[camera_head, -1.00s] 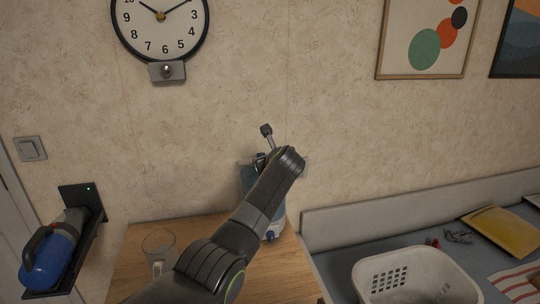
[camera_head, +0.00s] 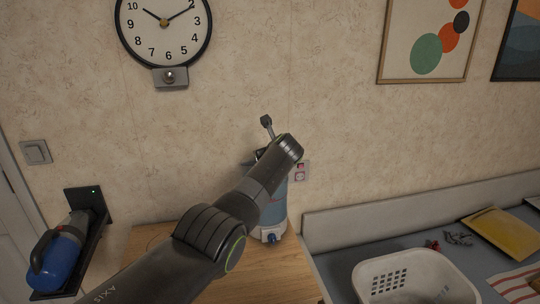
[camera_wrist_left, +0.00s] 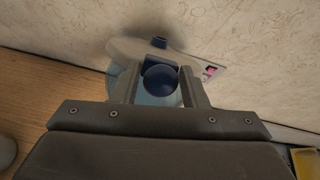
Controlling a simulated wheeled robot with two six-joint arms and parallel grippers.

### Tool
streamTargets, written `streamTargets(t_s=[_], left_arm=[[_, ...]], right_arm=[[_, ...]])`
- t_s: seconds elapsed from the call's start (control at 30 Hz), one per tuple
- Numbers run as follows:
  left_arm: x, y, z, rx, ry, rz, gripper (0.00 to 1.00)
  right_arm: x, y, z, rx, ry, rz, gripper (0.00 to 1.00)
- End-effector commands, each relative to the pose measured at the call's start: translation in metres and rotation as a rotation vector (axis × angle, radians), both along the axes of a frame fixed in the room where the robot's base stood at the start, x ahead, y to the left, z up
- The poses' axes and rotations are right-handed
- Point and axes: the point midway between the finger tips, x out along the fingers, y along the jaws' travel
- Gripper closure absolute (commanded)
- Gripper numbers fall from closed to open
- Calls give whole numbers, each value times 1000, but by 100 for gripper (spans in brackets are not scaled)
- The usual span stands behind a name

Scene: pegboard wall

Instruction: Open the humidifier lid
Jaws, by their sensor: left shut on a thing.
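The humidifier (camera_head: 272,222) stands on the wooden table against the wall, with a bluish body and a blue knob low on its front. My arm hides much of its top in the head view. My left gripper (camera_wrist_left: 158,88) is shut on the round dark blue lid knob (camera_wrist_left: 159,80), which sits between its two fingers in the left wrist view. The pale rounded lid (camera_wrist_left: 125,48) shows behind the fingers there. I cannot tell clearly whether the lid is apart from the body. My right gripper is in neither view.
A wall socket (camera_head: 300,172) is just right of the humidifier. The wooden table (camera_head: 290,268) has bare room in front. A white basket (camera_head: 440,272) stands on the grey surface at right. A blue bottle-like device (camera_head: 58,262) sits on a wall holder at left.

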Motion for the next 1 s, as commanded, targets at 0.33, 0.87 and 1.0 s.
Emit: streamTargets(t_s=[0.33, 0.87, 1.0], left_arm=[[1, 0, 5, 0, -10, -2, 48], [-7, -4, 6, 0, -6, -1, 48], [-15, -7, 11, 0, -6, -2, 48]], right_arm=[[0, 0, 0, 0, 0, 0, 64], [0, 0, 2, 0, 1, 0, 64], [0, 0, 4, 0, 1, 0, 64]])
